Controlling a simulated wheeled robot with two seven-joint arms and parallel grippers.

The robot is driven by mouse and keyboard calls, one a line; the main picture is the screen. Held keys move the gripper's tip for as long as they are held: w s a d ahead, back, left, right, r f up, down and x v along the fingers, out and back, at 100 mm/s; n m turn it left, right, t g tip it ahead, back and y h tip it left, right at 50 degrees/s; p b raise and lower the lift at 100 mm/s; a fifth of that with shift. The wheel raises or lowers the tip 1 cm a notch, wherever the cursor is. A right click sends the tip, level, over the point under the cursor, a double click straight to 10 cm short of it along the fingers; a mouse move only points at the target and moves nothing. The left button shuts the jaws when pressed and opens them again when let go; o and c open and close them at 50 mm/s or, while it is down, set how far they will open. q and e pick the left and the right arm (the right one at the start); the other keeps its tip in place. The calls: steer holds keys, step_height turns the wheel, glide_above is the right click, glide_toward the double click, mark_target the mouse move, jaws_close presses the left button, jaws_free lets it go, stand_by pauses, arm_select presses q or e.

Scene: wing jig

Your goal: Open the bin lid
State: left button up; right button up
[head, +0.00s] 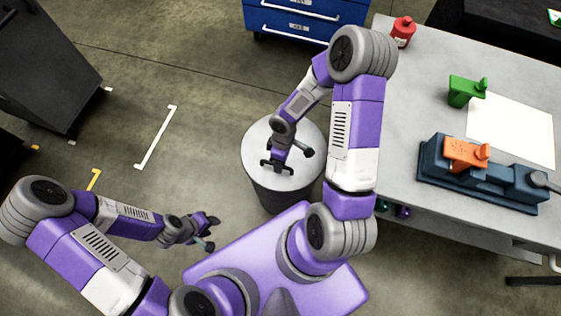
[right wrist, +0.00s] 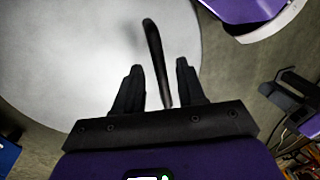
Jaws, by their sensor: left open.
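The bin (head: 272,195) is a dark round can standing on the floor between my base and the workbench. Its pale grey round lid (head: 257,140) lies flat on top and looks shut. The lid also fills much of the right wrist view (right wrist: 60,60). A dark bar handle (right wrist: 153,45) on the lid runs in between the fingers of my right gripper (right wrist: 158,78). Those fingers are apart, with a gap on each side of the bar. In the head view my right gripper (head: 277,166) is over the lid and hides the handle. My left gripper (head: 209,221) is open and empty, left of the bin.
The workbench (head: 400,160) is right of the bin, with a red bottle (head: 402,32), a green part (head: 464,91) and a blue jig (head: 480,185). A blue drawer cabinet (head: 300,18) stands behind. Floor left of the bin is open.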

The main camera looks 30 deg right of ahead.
steer(key=shift+c, duration=0.5)
jaws_close()
